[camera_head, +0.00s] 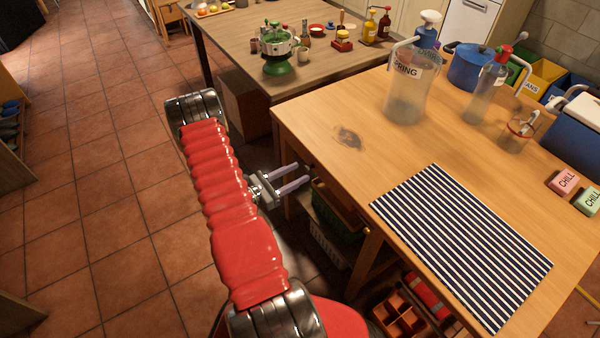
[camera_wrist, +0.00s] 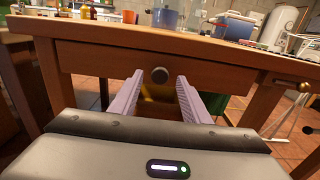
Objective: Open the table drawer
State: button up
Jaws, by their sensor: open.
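The wooden table (camera_head: 330,105) stands to the right of my arm in the head view. Its drawer front (camera_wrist: 100,63) faces my gripper in the wrist view, under the tabletop edge, and looks closed. A round dark knob (camera_wrist: 160,75) sits at the middle of the drawer front. My gripper (camera_head: 304,174) is open and empty, with its two pale fingers pointing at the table side. In the wrist view the fingers (camera_wrist: 158,82) stand left and right of the knob's line. I cannot tell whether the tips reach around the knob. The tabletop hides the drawer in the head view.
On the table are a striped mat (camera_head: 460,245), a large clear jug (camera_head: 405,95), a blue pot (camera_head: 468,68) and two small blocks. Crates (camera_head: 335,210) stand under the table. A second table (camera_head: 235,45) holds several items behind. The tiled floor (camera_head: 90,200) at left is clear.

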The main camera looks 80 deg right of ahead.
jog(key=shift+x, duration=1.05)
jog(key=shift+c, duration=0.4)
grip_shut()
